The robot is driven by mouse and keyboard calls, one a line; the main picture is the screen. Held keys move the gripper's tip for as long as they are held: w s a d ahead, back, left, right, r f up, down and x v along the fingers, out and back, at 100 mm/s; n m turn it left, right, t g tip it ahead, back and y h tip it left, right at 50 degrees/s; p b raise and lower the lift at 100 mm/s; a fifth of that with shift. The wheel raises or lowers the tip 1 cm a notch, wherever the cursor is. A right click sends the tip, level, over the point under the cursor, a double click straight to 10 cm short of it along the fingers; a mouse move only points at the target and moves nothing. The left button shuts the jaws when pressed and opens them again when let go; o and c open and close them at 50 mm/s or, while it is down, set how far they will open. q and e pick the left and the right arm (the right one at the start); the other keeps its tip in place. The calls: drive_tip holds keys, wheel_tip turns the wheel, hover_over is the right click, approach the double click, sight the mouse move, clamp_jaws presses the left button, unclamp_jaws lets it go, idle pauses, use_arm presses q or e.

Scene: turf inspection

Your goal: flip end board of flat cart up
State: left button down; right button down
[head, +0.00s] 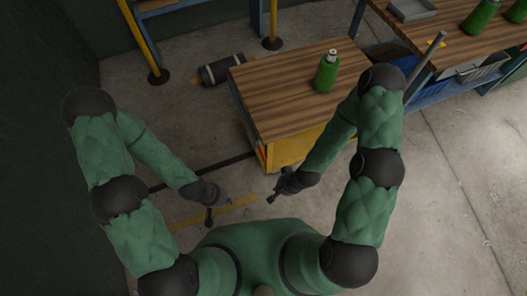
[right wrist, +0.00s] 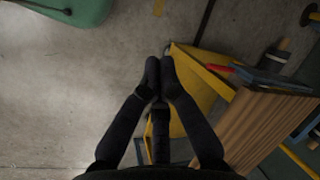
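I cannot make out a flat cart or its hinged end board for certain in either view. A yellow cabinet with a striped wooden top (head: 290,95) stands in front of me in the head view. Its yellow side (right wrist: 200,75) and wooden top also show in the right wrist view. My right gripper (head: 271,198) is low beside the cabinet's near side. In the right wrist view its two black fingers (right wrist: 161,62) are together, with nothing seen between them. My left gripper (head: 209,222) hangs low, left of the right one; its fingers are too small to read.
A green bottle (head: 326,74) stands on the cabinet top. A dark cylinder (head: 222,69) lies on the floor behind its left side. A wooden workbench (head: 445,30) with green bottles and a grey tray (head: 411,9) is at upper right. Bare concrete floor (head: 440,210) lies at right.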

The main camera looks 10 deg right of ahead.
drive_tip(key=w+f+m+t+b, duration=0.4)
drive_tip(key=f+m+t+b, duration=0.2)
drive_tip(key=f+m, duration=0.3)
drive_tip(key=w+d+f+m+t+h+b, duration=0.1)
drive_tip(key=w+f+m+t+b, duration=0.4)
drive_tip(key=f+m, duration=0.5)
drive_tip(key=shift+d+m+t+b, duration=0.2)
drive_tip(key=shift+m+t+b, duration=0.45)
drive_tip(key=shift+m, duration=3.05)
drive_tip(key=shift+w, duration=0.1)
drive_tip(key=b+x, duration=0.4)
drive_tip(key=x, duration=0.6)
drive_tip(key=shift+a+r, duration=0.2)
drive_tip(key=shift+r, duration=0.8)
drive_tip(key=shift+a+r, duration=0.2)
drive_tip(key=shift+r, duration=0.85)
